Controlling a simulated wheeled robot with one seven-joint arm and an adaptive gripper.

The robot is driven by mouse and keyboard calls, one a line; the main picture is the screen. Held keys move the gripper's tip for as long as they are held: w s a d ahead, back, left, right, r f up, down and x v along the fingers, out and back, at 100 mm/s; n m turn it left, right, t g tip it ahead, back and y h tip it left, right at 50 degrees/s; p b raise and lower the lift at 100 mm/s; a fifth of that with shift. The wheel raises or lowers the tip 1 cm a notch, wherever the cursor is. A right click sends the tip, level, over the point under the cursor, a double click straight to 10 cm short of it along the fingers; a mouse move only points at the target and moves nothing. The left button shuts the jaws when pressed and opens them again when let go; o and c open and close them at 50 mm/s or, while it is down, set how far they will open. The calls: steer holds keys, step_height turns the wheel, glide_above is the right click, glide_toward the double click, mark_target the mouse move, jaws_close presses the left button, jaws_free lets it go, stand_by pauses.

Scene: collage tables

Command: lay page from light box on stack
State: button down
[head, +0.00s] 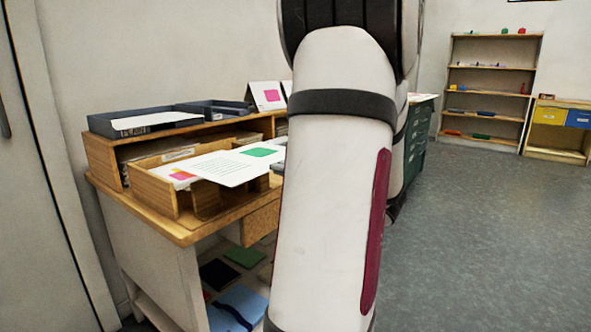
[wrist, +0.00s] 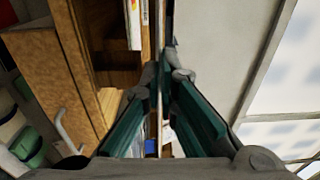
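A white page (head: 232,167) with printed lines and a green square is level in the head view, over the front of an open wooden tray. My gripper (head: 277,167) is at its right edge, mostly hidden behind my arm. In the wrist view the fingertips of my gripper (wrist: 164,76) close on a thin sheet seen edge-on. White paper with a magenta patch (head: 181,176) lies in the wooden tray (head: 160,192), partly covered by the page; I cannot tell how many sheets are there. I cannot make out the light box.
The tray stands on a wooden desk (head: 182,236). Behind it is a raised shelf with a dark letter tray (head: 103,124) on top. A white card with a magenta square (head: 268,95) stands at the back. Folders lie below the desk. Open floor (head: 470,230) is at right.

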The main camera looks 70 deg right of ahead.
mark_target(239, 158)
steer(key=p+x, duration=0.1)
steer(key=x, duration=0.4)
steer(key=p+x, duration=0.2)
steer(key=x, duration=0.4)
steer(key=a+p+x, duration=0.1)
steer(key=p+x, duration=0.1)
steer(key=x, duration=0.3)
steer(key=shift+w+f, duration=0.25)
steer(key=shift+w, duration=0.2)
steer(key=f+b, duration=0.4)
steer(key=b, duration=0.1)
steer(key=shift+w+d+f, duration=0.1)
steer(key=shift+w+f, duration=0.1)
steer(key=shift+f, duration=0.05)
steer(key=c, duration=1.7)
jaws_free()
steer(key=shift+s, duration=0.15)
steer(key=v, duration=1.1)
steer(key=shift+s, duration=0.4)
